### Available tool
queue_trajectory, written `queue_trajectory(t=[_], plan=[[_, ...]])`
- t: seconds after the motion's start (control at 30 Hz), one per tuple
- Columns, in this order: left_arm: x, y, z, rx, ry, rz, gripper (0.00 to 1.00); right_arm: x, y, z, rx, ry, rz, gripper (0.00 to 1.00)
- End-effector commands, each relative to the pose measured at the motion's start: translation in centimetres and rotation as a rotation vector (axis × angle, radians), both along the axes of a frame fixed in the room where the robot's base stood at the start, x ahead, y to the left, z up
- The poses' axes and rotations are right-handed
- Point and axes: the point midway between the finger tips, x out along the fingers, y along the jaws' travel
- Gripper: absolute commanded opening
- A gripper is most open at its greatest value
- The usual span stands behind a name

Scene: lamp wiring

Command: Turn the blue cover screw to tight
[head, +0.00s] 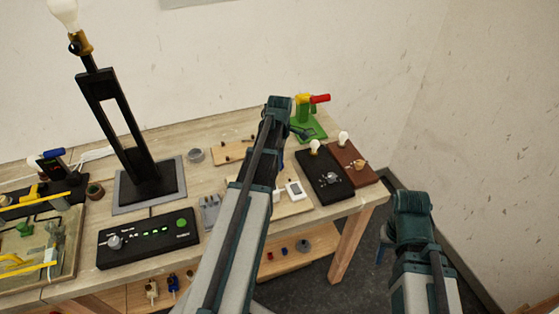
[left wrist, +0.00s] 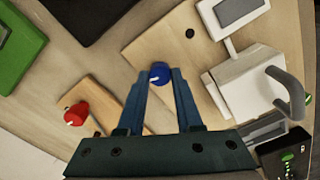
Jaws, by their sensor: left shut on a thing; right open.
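The blue cover screw (left wrist: 160,72) has a round head with a white mark and stands at a light wooden board in the left wrist view. My left gripper (left wrist: 160,78) is shut on it, with one blue finger on each side of the head. A red screw (left wrist: 75,113) sits on a narrow wooden block to the left of the fingers. In the head view my left arm hides the blue screw and most of the left gripper. Only a small blue part of my right gripper (head: 382,247) shows beside the right arm, off the table's right end, and it looks empty.
A white switch box (left wrist: 250,80) with a grey hook stands close to the right of the left fingers. A black board (head: 324,178) with a knob and bulb lies nearby. A green stand with a red handle (head: 310,115) is behind. A tall black lamp (head: 127,135) stands left.

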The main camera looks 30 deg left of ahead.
Motion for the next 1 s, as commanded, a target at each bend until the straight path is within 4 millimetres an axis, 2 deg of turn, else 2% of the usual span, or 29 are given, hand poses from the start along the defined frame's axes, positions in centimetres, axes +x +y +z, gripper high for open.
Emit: queue_trajectory(t=[0.37,1.0], plan=[[0.03,0.01,-0.01,0.000,0.000,-0.116,0.00,0.00,0.00,-0.01,0.000,0.000,0.000,0.50],[0.12,-0.01,-0.01,0.000,0.000,-0.705,0.00,0.00,0.00,-0.01,0.000,0.000,0.000,0.50]])
